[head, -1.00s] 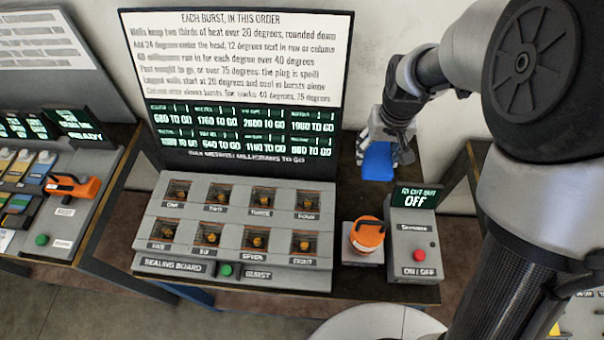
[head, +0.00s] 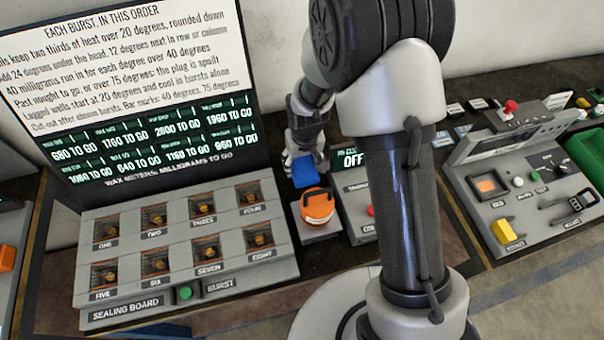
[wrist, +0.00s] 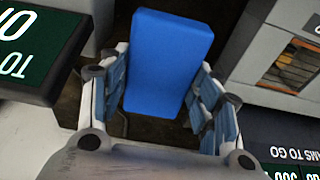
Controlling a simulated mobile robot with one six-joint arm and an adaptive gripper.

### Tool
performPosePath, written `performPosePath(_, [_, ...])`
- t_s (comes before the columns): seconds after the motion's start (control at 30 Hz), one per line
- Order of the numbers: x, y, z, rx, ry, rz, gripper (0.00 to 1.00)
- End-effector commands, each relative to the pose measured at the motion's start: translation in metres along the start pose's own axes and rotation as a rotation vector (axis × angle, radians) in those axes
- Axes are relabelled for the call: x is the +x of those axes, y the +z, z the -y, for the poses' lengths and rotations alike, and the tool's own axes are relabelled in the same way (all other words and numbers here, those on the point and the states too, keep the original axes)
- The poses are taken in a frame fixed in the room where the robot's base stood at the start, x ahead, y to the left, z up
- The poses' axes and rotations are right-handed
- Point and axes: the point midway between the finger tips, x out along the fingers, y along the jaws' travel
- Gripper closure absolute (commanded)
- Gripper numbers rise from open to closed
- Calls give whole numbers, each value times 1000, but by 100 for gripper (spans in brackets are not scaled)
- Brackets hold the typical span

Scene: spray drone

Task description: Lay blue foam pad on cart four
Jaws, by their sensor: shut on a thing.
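The blue foam pad (head: 305,175) is a plain rectangular block, held in my gripper (head: 303,160) above the back of the bench, behind the orange round container. In the wrist view the pad (wrist: 168,62) sits between the two blue-padded fingers (wrist: 165,100), which close on its sides; its long end points away from the palm. I see no cart labelled four. A well marked FOUR (head: 252,198) is at the back right of the sealing board (head: 185,245), left of and apart from the pad.
The orange container (head: 317,208) stands on a pale stand close below the pad. A grey switch box (head: 355,208) with an OFF display is just right, partly hidden by my arm. A tall screen (head: 130,90) rises behind the board. Another console (head: 525,185) stands at the right.

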Motion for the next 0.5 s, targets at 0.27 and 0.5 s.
performPosePath(0.27, [23,3,0,0,0,0,52])
performPosePath(0.5, [52,7,0,-1,0,-1,52])
